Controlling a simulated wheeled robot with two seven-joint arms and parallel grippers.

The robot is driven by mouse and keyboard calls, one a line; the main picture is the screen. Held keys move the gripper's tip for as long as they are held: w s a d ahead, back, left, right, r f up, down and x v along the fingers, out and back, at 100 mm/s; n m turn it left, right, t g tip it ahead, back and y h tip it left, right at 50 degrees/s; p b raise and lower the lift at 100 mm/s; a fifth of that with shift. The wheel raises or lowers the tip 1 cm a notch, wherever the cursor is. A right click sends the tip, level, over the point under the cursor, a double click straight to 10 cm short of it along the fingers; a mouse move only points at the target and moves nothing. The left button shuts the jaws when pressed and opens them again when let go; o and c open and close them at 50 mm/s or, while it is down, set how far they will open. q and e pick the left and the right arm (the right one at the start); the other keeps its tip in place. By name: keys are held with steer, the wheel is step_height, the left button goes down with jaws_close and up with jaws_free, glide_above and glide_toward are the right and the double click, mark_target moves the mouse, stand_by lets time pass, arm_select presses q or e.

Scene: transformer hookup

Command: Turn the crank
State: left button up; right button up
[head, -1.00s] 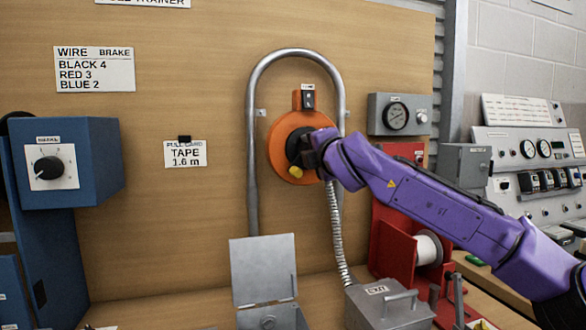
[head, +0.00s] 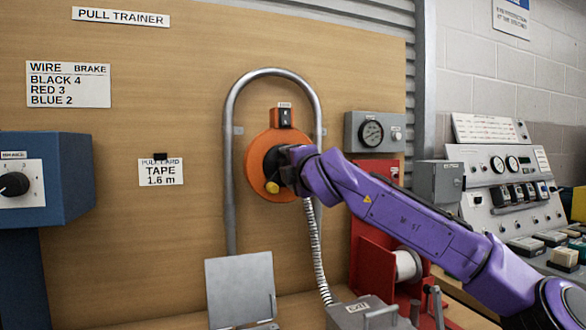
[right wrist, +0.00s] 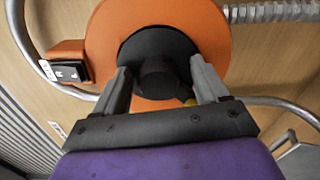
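An orange disc (head: 257,150) with a black hub is mounted on the wooden board inside a grey pipe hoop. A yellow crank knob (head: 272,187) shows at its lower left. My right gripper (head: 276,170) is in front of the hub and hides part of the disc. In the right wrist view, the orange disc (right wrist: 205,30) and black hub (right wrist: 157,80) lie ahead of the gripper (right wrist: 160,85). Its two fingers are spread on either side of the hub's stub, with gaps visible. The knob (right wrist: 190,102) is mostly hidden behind the right finger. My left gripper is not in view.
The grey pipe hoop (head: 231,150) surrounds the disc, and a flexible conduit (head: 316,250) hangs below. A gauge box (head: 350,130) and red stand (head: 365,240) are at the right. A blue box (head: 75,175) is at the left.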

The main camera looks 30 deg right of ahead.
steer(key=shift+s+a, duration=0.1)
steer(key=s+a+b, duration=0.1)
steer(key=s+b, duration=0.1)
steer(key=s, duration=0.8)
steer(key=shift+s+b, duration=0.15)
steer(key=shift+b, duration=0.25)
